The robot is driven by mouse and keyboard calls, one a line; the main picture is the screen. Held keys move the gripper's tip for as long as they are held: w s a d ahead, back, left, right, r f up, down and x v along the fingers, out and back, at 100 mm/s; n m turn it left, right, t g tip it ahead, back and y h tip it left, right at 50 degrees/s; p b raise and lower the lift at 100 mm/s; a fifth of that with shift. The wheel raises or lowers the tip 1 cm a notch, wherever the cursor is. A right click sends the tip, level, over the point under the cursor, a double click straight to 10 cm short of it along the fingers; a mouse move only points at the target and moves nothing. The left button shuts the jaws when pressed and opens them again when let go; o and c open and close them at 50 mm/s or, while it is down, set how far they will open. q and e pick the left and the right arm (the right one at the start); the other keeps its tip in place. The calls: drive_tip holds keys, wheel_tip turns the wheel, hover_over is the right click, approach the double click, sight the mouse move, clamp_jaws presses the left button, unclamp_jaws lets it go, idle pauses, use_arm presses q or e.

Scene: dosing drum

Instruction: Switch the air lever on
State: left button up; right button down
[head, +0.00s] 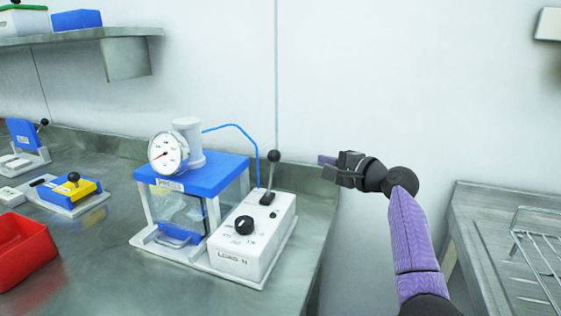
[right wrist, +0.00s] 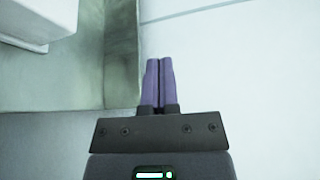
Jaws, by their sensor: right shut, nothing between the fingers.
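The lever (head: 272,170) has a grey shaft with a dark ball on top. It stands nearly upright, tilted slightly right, on a white control box (head: 252,235) with a black knob (head: 244,225) and a lettered front. A blue tube joins the box to the blue-topped press (head: 200,176), which carries a round gauge (head: 168,153). My right gripper (head: 323,160) is to the right of the lever, apart from it, with its fingers pointing left. In the right wrist view its purple fingers (right wrist: 160,82) are together and empty. My left gripper is not in view.
A red bin (head: 24,250) and a yellow-and-blue device (head: 72,190) stand left on the steel bench (head: 110,270). A shelf (head: 80,34) hangs at upper left. A second steel table with a wire rack (head: 540,250) stands at right, across a gap.

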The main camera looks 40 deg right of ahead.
sight(272, 174)
use_arm(q)
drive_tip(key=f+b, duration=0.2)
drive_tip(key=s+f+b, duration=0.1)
drive_tip(key=b, duration=0.1)
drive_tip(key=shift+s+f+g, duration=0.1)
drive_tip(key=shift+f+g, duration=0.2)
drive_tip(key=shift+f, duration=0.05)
use_arm(e)
drive_tip(key=w+a, duration=0.3)
drive_tip(key=w, duration=0.6)
drive_tip(key=shift+a+f, duration=0.15)
drive_tip(key=shift+f, duration=0.05)
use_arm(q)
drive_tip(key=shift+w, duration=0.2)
use_arm(e)
drive_tip(key=shift+s+a+r, duration=0.15)
drive_tip(key=shift+a+r, duration=0.05)
